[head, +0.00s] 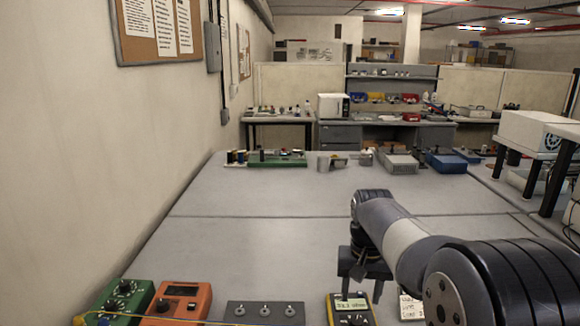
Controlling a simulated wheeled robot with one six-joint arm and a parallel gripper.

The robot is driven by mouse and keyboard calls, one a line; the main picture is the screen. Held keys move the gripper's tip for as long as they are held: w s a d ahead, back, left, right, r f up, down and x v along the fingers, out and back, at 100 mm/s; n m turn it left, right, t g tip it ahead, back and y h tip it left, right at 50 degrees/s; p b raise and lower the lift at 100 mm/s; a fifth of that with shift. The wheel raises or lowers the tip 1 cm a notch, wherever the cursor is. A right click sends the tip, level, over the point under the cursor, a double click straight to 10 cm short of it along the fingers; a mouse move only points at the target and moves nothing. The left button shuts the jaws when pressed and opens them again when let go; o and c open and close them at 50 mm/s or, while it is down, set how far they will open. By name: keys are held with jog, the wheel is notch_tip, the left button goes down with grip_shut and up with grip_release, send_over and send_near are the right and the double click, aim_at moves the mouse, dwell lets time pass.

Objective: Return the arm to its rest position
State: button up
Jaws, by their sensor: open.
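My arm reaches in from the lower right of the head view, over the grey bench (250,250). Its end, my gripper (362,278), points down above the near part of the bench. The dark fingers are apart, and I see nothing held between them. A yellow-edged handheld meter (351,311) with a lit display shows just below the gripper in the picture. I cannot tell the height between them. No sealed cylinder can be made out for certain.
A green board (277,160), grey box (399,162) and blue box (446,161) stand far back. The bench middle is clear; a wall (90,170) is left.

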aim_at(357, 320)
notch_tip(357, 320, down, 7)
jog(key=shift+f, duration=0.1)
jog(key=shift+f+n, duration=0.3)
jog(key=n+b, duration=0.1)
jog(key=n, duration=0.2)
jog(key=shift+n+b, duration=0.3)
jog(key=shift+n, duration=0.1)
jog(key=n+b, duration=0.1)
jog(key=n, duration=0.3)
jog(key=n+b, duration=0.2)
jog(key=n, duration=0.2)
jog(key=shift+n+b, duration=0.4)
jog(key=n+b, duration=0.1)
jog(key=n, duration=0.2)
jog(key=shift+r+b, duration=0.1)
jog(key=shift+b, duration=0.25)
jog(key=shift+r+p, duration=0.55)
jog(key=shift+r, duration=2.65)
jog(key=shift+s, duration=0.1)
